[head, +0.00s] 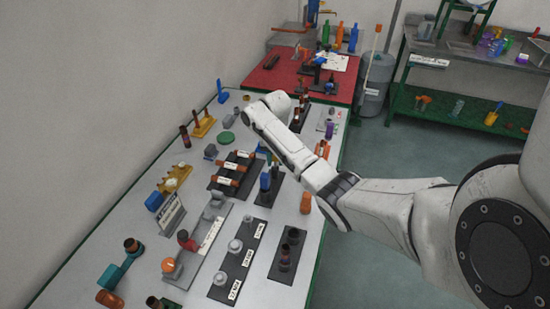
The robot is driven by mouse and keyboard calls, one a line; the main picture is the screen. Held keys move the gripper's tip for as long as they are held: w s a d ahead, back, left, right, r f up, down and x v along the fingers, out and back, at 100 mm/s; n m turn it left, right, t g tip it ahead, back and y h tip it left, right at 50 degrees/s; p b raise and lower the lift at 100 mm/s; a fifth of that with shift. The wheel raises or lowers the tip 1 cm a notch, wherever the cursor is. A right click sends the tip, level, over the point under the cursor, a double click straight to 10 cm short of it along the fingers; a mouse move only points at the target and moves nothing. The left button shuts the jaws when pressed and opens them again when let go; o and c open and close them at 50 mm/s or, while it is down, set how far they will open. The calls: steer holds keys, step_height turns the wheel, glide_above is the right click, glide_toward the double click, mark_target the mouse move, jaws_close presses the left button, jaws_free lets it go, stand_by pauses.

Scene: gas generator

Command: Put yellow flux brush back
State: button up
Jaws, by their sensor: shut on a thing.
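My white arm (292,152) reaches from the right over the long grey table. Its far end bends over the table's middle, and my gripper is hidden behind the arm or too small to make out. I cannot make out a yellow flux brush for certain. A yellow rack (174,180) with small pale pieces stands at the table's left side. A yellow stand (203,126) with a blackish-red upright piece beside it stands farther back. A yellow cup (491,118) sits on the green shelf at the far right.
Black trays (238,262) with labelled parts, a sign plate (171,215) and a teal fixture (118,268) crowd the near table. A red mat (290,72) with bottles behind it lies at the back. Floor (400,270) to the right is clear.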

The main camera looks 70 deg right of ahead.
steer(key=shift+f, duration=0.4)
steer(key=o, duration=1)
steer(key=shift+c, duration=0.2)
steer(key=shift+r, duration=0.1)
step_height(320, 180, up, 11)
steer(key=shift+f, duration=0.15)
